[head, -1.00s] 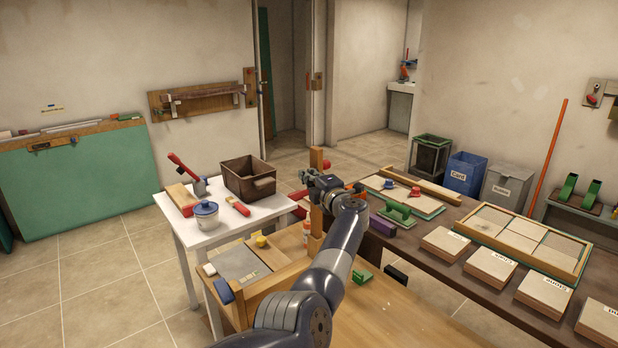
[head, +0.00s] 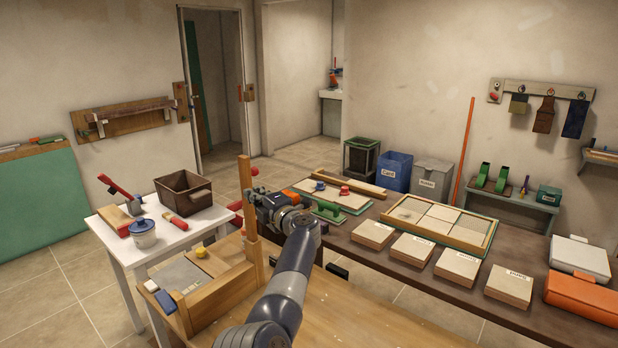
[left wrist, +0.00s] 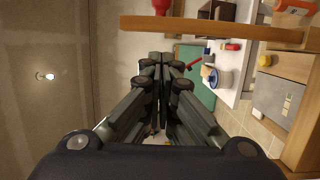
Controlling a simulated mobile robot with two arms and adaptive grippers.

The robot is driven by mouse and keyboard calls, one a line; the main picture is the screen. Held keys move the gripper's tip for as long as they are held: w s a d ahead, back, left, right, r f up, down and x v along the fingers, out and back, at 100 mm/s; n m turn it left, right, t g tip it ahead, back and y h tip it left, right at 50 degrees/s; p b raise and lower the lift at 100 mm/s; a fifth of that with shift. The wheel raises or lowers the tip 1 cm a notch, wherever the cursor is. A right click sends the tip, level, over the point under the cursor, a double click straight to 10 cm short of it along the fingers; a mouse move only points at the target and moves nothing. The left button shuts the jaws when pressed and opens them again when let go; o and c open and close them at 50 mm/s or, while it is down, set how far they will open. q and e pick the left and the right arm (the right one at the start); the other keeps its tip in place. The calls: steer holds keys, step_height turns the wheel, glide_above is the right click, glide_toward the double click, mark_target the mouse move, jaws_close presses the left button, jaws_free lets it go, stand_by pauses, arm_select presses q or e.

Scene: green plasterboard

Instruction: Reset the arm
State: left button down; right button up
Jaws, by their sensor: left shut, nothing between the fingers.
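My left arm reaches forward over the wooden workbench (head: 350,318) in the head view. Its left gripper (head: 262,200) is beside an upright wooden post (head: 247,200) and partly hidden by the wrist. In the left wrist view the fingers of the left gripper (left wrist: 161,65) are together with nothing between them. The post also shows in the left wrist view (left wrist: 230,28), crossing the picture beyond the fingertips. My right gripper is in neither view.
A white table (head: 190,235) at left holds a brown bin (head: 184,191), a blue-lidded pot (head: 144,233) and red-handled tools. A dark table (head: 400,262) at right holds labelled wooden blocks (head: 410,249) and a tile tray (head: 440,217). Tiled floor (head: 60,300) is clear at left.

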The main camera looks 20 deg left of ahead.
arm_select(q)
steer(key=s+d+f+m+t+h, duration=0.1)
steer(key=s+d+f+m+h, duration=0.8)
steer(key=s+f+m, duration=0.4)
steer(key=s+d+f+m+t+h, duration=0.1)
steer(key=s+d+f+m+h, duration=0.75)
steer(key=f+m, duration=0.4)
steer(key=s+f+m+g+y, duration=0.1)
steer(key=s+f+m+g, duration=0.3)
steer(key=s, duration=1.2)
steer(key=s+m+g+y, duration=0.15)
steer(key=s+g, duration=0.35)
steer(key=s, duration=1.1)
step_height(320, 180, down, 29)
steer(key=s+g+b, duration=0.1)
steer(key=s+b, duration=0.1)
steer(key=s+a+f+g+b, duration=0.1)
steer(key=s+a+f+b, duration=0.1)
steer(key=s+f, duration=1.4)
steer(key=shift+s+a+f+g, duration=0.3)
steer(key=shift+a+f, duration=0.25)
steer(key=shift+f, duration=0.25)
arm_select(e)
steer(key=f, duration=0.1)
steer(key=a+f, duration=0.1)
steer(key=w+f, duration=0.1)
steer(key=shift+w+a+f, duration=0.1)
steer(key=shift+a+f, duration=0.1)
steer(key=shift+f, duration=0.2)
